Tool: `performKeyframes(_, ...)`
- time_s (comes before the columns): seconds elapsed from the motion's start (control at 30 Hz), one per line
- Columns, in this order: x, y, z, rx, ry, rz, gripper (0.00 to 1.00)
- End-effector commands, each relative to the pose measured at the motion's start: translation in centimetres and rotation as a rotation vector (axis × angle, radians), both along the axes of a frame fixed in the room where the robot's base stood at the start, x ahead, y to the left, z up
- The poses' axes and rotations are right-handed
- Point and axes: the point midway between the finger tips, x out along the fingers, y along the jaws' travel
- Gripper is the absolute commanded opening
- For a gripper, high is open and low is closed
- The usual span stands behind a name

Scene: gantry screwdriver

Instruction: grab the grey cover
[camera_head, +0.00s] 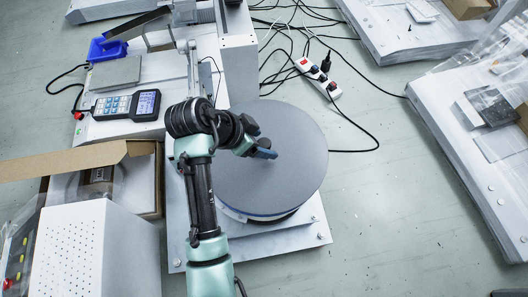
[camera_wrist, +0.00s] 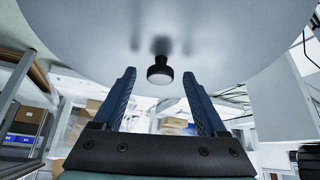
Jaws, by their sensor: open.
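The large round grey disc (camera_head: 285,125), which looks like the grey cover, lies flat on a round base above a white plate. In the wrist view the grey disc (camera_wrist: 225,30) fills the top, with a small black knob (camera_wrist: 160,73) standing out from its face.
A power strip (camera_head: 318,78) with black cables lies on the floor behind the disc. A handheld meter (camera_head: 127,105), a flat grey plate (camera_head: 115,73) and a blue bin (camera_head: 106,49) are at the left. An open cardboard box (camera_head: 147,177) stands left of my arm.

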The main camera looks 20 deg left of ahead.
Motion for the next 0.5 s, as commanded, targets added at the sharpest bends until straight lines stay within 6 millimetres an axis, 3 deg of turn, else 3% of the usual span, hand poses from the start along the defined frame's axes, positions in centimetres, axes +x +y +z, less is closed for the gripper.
performKeyframes(0.17, 0.05, -0.01, 0.08, 0.001, 0.0, 0.001, 0.75)
performKeyframes(0.2, 0.05, -0.01, 0.08, 0.0, 0.0, 0.0, 0.71)
performKeyframes(0.5, 0.02, 0.0, 0.07, 0.0, 0.0, 0.001, 0.17)
